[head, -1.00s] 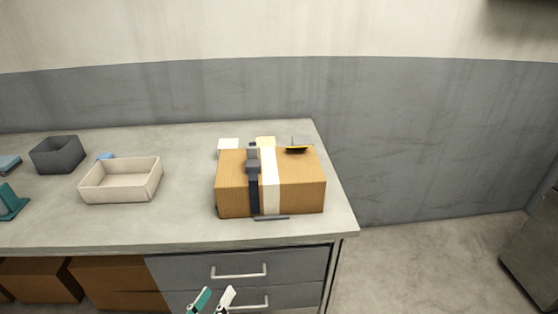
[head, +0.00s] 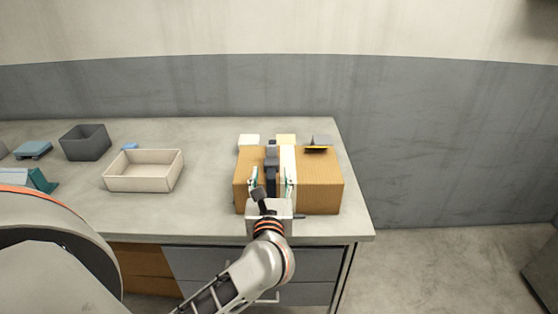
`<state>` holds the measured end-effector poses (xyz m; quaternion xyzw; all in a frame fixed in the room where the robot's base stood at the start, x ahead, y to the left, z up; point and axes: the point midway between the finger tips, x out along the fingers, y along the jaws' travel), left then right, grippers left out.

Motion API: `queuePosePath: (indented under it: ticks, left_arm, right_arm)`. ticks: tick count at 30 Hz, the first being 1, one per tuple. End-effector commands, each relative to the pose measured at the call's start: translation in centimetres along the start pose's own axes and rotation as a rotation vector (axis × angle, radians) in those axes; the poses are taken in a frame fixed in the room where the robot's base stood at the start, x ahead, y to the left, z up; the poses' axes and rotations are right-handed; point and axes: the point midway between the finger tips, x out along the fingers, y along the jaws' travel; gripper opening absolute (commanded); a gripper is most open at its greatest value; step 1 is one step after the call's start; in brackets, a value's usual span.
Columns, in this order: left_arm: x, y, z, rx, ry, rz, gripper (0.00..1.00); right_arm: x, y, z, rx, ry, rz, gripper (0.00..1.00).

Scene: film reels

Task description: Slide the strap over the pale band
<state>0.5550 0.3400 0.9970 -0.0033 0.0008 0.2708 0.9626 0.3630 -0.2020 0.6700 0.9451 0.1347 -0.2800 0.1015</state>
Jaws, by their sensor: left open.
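A brown cardboard box (head: 320,185) stands near the right end of the grey counter. A dark strap (head: 271,160) with a grey buckle runs over its top and down its front. The pale band (head: 288,158) runs over the box just right of the strap, close beside it. My left gripper (head: 271,180) is open at the front of the box. Its fingers stand either side of the strap, the right one in front of the pale band. The gripper hides the strap's lower front, and contact cannot be told. My right gripper is not in view.
A cream tray (head: 144,178), a dark grey bin (head: 85,143) and teal items (head: 40,180) stand to the left on the counter (head: 210,215). Small pale, yellow and grey blocks sit behind the box. The counter's right edge is close to the box.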

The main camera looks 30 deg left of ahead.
Motion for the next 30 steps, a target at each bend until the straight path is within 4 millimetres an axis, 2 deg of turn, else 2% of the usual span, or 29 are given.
queuePosePath:
  ticks: [6, 12, 16, 24, 26, 30]
  left_arm:
    - [3.5, 0.1, 0.3, 0.005, -0.005, 0.002, 0.47]
    - [5.9, 0.1, 0.2, 0.006, -0.005, 0.002, 0.47]
    - [6.7, 0.1, 0.1, 0.005, -0.003, 0.002, 0.47]
    - [6.8, 0.1, 0.1, 0.005, -0.003, 0.001, 0.47]
    - [6.8, 0.1, 0.1, 0.005, -0.003, 0.001, 0.34]
    - [6.8, 0.1, 0.1, 0.005, -0.003, 0.002, 0.0]
  right_arm:
    - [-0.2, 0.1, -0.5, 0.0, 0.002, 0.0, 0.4]
    - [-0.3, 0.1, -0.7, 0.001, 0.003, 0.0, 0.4]
    - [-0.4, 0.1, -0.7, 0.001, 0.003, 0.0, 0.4]
    - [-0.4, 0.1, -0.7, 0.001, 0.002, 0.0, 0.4]
    - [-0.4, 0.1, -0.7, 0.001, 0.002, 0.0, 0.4]
    - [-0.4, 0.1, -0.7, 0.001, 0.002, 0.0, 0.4]
